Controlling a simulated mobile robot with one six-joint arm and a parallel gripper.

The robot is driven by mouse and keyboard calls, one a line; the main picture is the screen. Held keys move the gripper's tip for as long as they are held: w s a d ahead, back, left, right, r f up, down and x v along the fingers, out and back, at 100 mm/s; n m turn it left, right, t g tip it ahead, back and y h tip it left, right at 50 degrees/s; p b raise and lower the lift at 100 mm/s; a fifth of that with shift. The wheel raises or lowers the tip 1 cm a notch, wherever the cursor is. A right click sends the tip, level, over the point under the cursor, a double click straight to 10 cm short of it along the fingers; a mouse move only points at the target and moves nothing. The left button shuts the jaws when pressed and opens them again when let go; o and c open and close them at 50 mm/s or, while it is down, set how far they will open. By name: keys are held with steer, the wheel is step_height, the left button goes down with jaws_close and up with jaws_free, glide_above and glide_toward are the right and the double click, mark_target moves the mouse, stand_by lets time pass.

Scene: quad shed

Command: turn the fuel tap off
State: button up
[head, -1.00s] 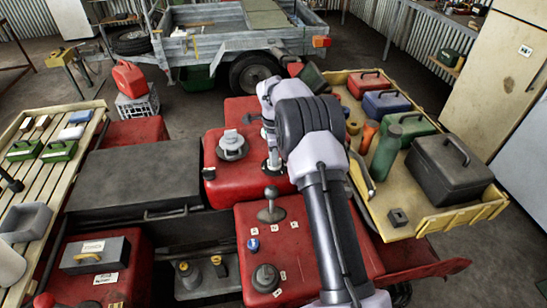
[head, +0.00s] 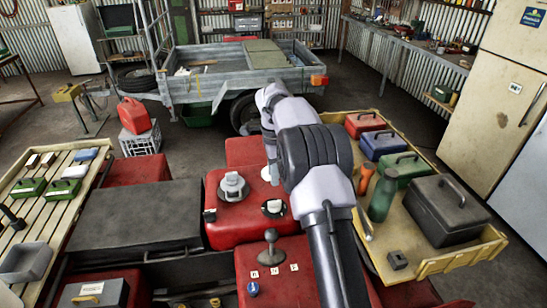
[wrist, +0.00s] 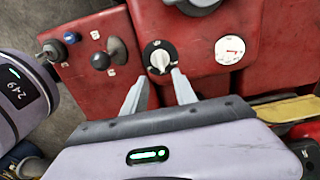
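The fuel tap (wrist: 159,57) is a black round dial with a white pointer knob, set in the red bodywork in the wrist view. Its white bar stands roughly upright in that picture. A small white-and-dark dial (head: 273,208) that looks like the same tap shows in the head view, below and right of the filler cap. My gripper (wrist: 161,76) is open, its two pale fingers apart, with the tips at the near side of the knob. Nothing is held. Whether the fingertips touch the tap cannot be told.
A white gauge (wrist: 230,50) sits right of the tap. The gear lever's dark knob (wrist: 100,60) and a blue knob (wrist: 70,38) are to its left. The filler cap (head: 232,186) rises close by. A yellow rack (head: 447,260) with boxes stands on the right.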

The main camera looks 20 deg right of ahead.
step_height(320, 180, up, 5)
steer(key=shift+r+p, duration=0.2)
steer(key=shift+p, duration=0.4)
steer(key=s+a+r+n+t+b, duration=0.3)
steer(key=s+a+r+n+b, duration=0.45)
steer(key=s, duration=0.75)
steer(key=s+a+f+n+t+b, duration=0.1)
steer(key=s+a+f+n, duration=0.1)
steer(key=s, duration=0.5)
steer(key=s+a+f+n+t+y+b, duration=0.1)
steer(key=s+a+f+n, duration=0.2)
steer(key=s, duration=0.4)
steer(key=s+a+f+n+y+b, duration=0.1)
steer(key=s+a+f+n, duration=0.1)
steer(key=s, duration=0.6)
steer(key=shift+a+f+n+t+b, duration=0.25)
steer(key=shift+a+n+t+b, duration=0.15)
steer(key=shift+a+n, duration=0.4)
steer(key=shift+a, duration=0.1)
